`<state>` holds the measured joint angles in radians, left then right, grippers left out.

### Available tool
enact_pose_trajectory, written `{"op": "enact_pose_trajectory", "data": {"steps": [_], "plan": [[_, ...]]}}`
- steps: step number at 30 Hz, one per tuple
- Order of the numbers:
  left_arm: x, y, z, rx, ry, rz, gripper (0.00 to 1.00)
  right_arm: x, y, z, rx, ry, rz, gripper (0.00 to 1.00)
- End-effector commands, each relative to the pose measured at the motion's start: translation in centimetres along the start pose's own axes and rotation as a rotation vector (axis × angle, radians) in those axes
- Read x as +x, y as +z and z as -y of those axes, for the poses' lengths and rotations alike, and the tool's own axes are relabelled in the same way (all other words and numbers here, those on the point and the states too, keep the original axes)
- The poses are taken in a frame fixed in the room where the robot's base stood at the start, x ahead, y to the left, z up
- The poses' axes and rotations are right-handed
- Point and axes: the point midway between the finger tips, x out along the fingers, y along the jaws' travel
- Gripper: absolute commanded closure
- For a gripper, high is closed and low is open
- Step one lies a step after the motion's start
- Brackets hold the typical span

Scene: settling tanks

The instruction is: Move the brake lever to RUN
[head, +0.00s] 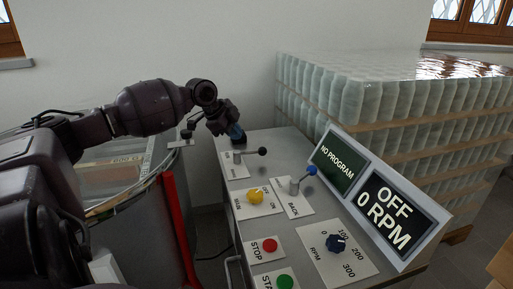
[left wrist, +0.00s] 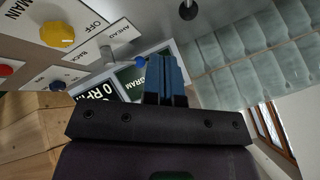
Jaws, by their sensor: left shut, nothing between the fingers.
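In the head view, a lever with a black knob (head: 262,151) stands out to the right from a small white plate (head: 229,170) at the far end of the grey panel. It appears to be the brake lever; its plate lettering is too small to read. A black knob also shows at the top of the left wrist view (left wrist: 188,11). My left gripper (head: 236,132), with blue fingers, is just behind and left of this lever, apart from the knob. Its fingers (left wrist: 165,75) are shut and empty. My right gripper is not in view.
Nearby are a blue-knobbed AHEAD/BACK lever (head: 310,170), a yellow MAIN switch (head: 255,196), a red STOP button (head: 270,245), a green button (head: 285,282) and a blue RPM knob (head: 336,243). Screens read NO PROGRAM (head: 338,161) and OFF 0 RPM (head: 384,218). Wrapped bottles (head: 400,100) stand behind.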

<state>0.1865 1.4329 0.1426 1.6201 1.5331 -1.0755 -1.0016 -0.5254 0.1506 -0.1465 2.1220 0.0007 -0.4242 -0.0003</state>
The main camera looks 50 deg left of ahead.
Motion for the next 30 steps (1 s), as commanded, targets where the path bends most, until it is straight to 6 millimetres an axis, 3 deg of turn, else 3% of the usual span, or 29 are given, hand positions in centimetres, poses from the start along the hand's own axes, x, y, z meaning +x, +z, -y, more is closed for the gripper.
{"op": "enact_pose_trajectory", "data": {"steps": [4,8,15,22,30], "plan": [[0.5,-0.3,-0.4,0.006,0.018,-0.009,1.00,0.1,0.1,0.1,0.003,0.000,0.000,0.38],[2.1,-0.2,-0.5,0.004,0.020,-0.007,1.00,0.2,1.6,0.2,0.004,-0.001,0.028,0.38],[6.6,-0.1,-0.7,0.002,0.023,-0.004,1.00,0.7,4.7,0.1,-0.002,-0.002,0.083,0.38],[10.6,-0.1,-0.7,0.003,0.023,-0.004,1.00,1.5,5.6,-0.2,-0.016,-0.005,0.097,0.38],[12.2,0.0,1.8,0.002,0.019,-0.005,1.00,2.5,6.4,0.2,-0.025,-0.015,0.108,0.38]]}}
